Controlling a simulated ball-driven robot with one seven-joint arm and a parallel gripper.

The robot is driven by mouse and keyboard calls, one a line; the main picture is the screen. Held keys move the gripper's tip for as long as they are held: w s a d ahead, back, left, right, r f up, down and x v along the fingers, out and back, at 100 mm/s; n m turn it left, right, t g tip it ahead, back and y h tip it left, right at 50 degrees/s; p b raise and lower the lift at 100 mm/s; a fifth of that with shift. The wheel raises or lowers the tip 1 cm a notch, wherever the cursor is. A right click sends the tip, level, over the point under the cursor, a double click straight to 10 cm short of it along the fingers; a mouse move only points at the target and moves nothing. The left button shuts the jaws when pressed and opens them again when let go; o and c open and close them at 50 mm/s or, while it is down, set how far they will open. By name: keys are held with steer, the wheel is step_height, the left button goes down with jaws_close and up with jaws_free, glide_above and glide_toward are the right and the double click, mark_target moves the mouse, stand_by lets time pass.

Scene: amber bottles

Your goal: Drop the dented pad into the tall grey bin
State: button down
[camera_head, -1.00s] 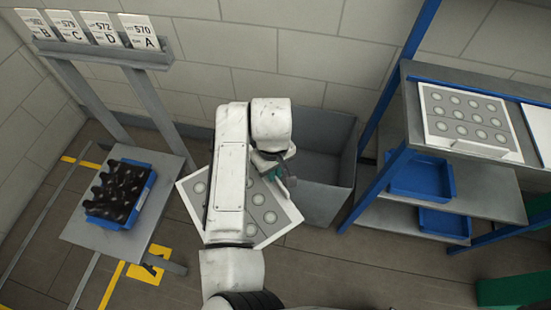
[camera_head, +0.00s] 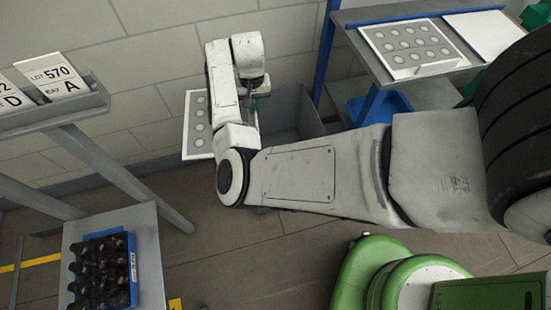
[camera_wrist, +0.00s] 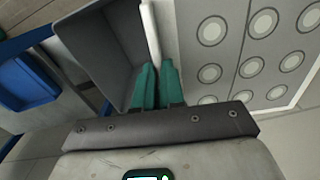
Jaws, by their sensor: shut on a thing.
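My gripper (camera_head: 257,92) is shut on the white rim of a grey pad (camera_head: 198,125) with pale round marks. In the wrist view the green fingers (camera_wrist: 157,85) pinch the rim, and the pad (camera_wrist: 250,50) spreads to the right. My arm hides part of the pad in the head view; I cannot make out a dent. The tall grey bin (camera_head: 297,118) stands on the floor against the wall, open at the top. The bin also shows left of the fingers in the wrist view (camera_wrist: 95,45). The pad appears beside the bin, on its left in the head view.
A shelf unit (camera_head: 350,35) at the right carries a similar pad (camera_head: 413,46) on top and a blue tray (camera_head: 380,107) below. A blue crate (camera_head: 133,262) of dark bottles stands on a grey stand (camera_head: 148,250) at lower left. Open floor (camera_head: 280,245) lies between.

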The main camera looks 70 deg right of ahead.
steer(key=s+d+f+m+b, duration=0.3)
steer(key=s+d+f+m, duration=0.45)
steer(key=s+d, duration=0.55)
step_height(320, 180, down, 6)
steer(key=b, duration=0.5)
steer(key=shift+s+d+f+b, duration=0.15)
steer(key=shift+f+b, duration=0.05)
steer(key=shift+b, duration=0.2)
steer(key=c, duration=1.1)
jaws_free()
steer(key=shift+c, duration=0.2)
step_height(320, 180, up, 11)
steer(key=p, duration=0.1)
